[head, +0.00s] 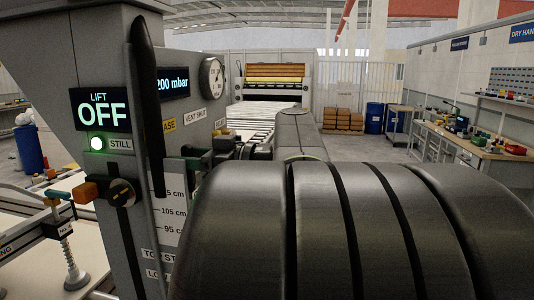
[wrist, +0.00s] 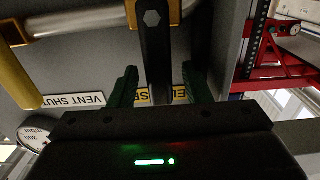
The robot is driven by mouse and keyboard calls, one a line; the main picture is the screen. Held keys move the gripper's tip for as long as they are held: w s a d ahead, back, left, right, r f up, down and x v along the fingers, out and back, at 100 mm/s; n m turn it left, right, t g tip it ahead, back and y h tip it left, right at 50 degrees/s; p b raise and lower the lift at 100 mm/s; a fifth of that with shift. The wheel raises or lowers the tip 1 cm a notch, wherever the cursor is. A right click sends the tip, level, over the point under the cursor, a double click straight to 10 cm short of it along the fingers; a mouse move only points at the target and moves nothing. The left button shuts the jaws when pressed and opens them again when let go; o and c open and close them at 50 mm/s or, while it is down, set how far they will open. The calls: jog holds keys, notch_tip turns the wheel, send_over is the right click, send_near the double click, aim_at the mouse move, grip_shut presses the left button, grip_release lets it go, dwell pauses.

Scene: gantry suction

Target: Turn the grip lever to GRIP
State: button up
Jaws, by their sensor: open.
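In the wrist view, a dark lever (wrist: 154,45) with a hexagonal bolt head runs down the middle of a grey panel; I take it for the grip lever. My gripper (wrist: 159,70) is open, with one green finger on each side of this lever. A gap shows between the lever and each finger. In the head view, the gripper is small and partly covered, beside the grey control column (head: 200,60).
A yellow handle (wrist: 18,75) on a pale pipe (wrist: 85,22) is left of the lever in the wrist view. In the head view, a tall black bar (head: 148,100) stands before the column. The lift display (head: 101,109) reads OFF. A workbench (head: 480,145) stands far right.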

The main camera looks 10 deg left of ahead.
grip_shut()
jog(key=shift+w, duration=0.1)
jog(key=shift+w+d+f+m+b, duration=0.1)
jog(key=shift+w+f+m+b, duration=0.45)
jog(key=shift+m, duration=0.95)
jog(key=shift+w+d+m+b, duration=0.1)
jog(key=shift+w+m+b, duration=0.1)
jog(key=shift+w+m, duration=0.95)
jog(key=shift+w+f+m+b, duration=0.3)
jog(key=shift+w+m+b, duration=0.1)
jog(key=shift+m, duration=1.45)
